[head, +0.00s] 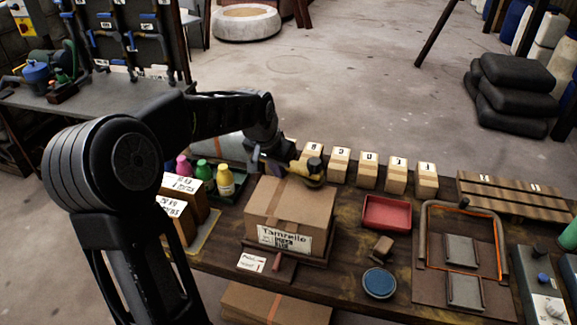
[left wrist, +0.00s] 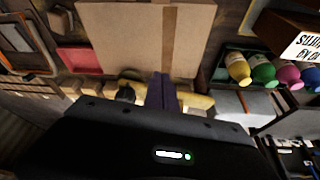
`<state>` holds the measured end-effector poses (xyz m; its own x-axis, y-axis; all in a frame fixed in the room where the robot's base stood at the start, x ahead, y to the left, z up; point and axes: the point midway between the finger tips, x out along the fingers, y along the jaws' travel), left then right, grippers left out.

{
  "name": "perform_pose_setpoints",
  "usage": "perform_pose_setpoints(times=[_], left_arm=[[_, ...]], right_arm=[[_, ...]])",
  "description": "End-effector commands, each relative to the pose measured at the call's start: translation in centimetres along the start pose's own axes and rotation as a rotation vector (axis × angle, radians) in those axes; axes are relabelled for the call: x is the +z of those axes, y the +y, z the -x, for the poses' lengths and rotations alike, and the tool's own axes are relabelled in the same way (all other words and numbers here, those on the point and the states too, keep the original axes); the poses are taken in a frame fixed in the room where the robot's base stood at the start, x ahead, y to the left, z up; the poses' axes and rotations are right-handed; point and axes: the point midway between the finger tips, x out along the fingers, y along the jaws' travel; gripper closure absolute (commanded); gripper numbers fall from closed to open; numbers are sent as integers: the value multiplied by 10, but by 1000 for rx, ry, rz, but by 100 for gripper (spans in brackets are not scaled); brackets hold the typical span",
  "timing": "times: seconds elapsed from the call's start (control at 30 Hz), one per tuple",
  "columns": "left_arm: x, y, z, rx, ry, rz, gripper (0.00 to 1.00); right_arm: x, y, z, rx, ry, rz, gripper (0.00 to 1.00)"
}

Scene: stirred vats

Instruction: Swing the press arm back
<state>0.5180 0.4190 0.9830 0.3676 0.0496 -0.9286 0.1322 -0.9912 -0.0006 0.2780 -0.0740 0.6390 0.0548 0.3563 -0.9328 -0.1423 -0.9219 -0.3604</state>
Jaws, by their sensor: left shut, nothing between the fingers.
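The yellow arm also shows in the left wrist view (left wrist: 198,103), partly hidden behind my fingers. My left gripper (head: 272,162) is shut and empty, right beside the yellow arm. In the left wrist view its fingers (left wrist: 162,92) overlap the arm; I cannot tell whether they touch. My right gripper is out of view.
Colored bottles (head: 225,180) stand left of the box. A red tray (head: 387,212), a blue round pad (head: 379,283) and a frame fixture (head: 463,255) lie to the right. A small block (head: 382,247) sits between them.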

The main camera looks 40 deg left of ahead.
Motion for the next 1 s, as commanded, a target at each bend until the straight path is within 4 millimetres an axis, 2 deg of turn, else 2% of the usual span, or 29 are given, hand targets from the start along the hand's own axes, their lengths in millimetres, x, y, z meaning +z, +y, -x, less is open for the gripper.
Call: perform_pose_setpoints(times=[0.1,0.17,0.2,0.33,0.5,0.87,1.0], left_arm=[[1,0,-25,2,-5,1,100],[1,1,-37,3,-4,0,100],[-5,1,-39,3,-1,0,100],[-25,0,-45,2,0,1,100],[-36,0,-51,1,1,1,100],[-37,0,-53,0,1,2,100],[-42,3,-58,-13,1,34,100]], right_arm=[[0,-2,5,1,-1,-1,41],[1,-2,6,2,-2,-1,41],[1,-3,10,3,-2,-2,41],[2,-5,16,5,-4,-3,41],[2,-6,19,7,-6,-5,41],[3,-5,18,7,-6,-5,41],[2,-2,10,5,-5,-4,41]])
